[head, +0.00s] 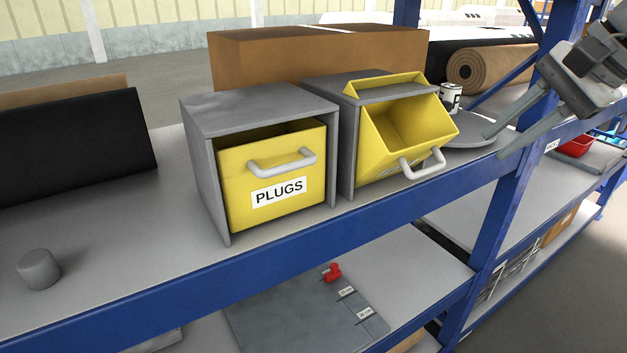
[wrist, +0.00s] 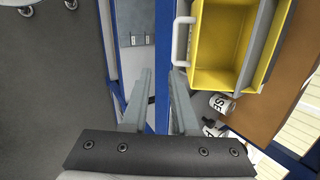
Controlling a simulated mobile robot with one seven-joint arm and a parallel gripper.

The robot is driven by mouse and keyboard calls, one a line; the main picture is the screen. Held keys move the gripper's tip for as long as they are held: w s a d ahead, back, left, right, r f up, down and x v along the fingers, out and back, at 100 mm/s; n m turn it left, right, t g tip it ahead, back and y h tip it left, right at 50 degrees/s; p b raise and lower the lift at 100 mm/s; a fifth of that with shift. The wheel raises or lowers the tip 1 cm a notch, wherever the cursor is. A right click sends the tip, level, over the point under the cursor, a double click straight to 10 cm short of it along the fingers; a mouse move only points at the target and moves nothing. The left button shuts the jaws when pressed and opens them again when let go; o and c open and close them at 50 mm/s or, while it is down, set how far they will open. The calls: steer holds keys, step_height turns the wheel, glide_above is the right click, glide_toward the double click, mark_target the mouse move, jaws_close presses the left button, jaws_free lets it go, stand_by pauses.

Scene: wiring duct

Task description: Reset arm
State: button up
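My gripper (head: 494,146) is at the upper right of the head view, in front of the blue upright. Its two fingers are apart with nothing between them. In the wrist view the fingers (wrist: 161,72) also stand apart and empty, beside the white handle of a yellow bin. This right yellow bin (head: 408,118) is tilted forward out of its grey housing and looks empty inside; it also shows in the wrist view (wrist: 220,45). The left yellow bin (head: 240,190), labelled PLUGS, sits upright in its grey housing. Its handle is free.
Both housings stand on a grey shelf (head: 110,245) with a blue front beam. A grey cylinder (head: 38,268) is at the left. A cardboard box (head: 310,60) is behind. A white can (head: 450,97) stands right of the bins. A red item (head: 332,273) lies on the lower shelf.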

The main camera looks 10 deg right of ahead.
steer(key=s+r, duration=0.1)
steer(key=a+r, duration=0.1)
steer(key=r, duration=0.1)
steer(key=shift+s+t, duration=0.4)
steer(key=s+a+f+n+h, duration=0.1)
steer(key=s+a+f+n, duration=0.1)
steer(key=a+f+n, duration=0.5)
steer(key=s+a+f+n+g+h+p, duration=0.1)
steer(key=s+a+f+n+h, duration=0.1)
steer(key=a+f+n, duration=0.5)
steer(key=shift+s+a+f+n, duration=0.3)
steer(key=shift+a+f, duration=2.1)
steer(key=shift+a, duration=0.05)
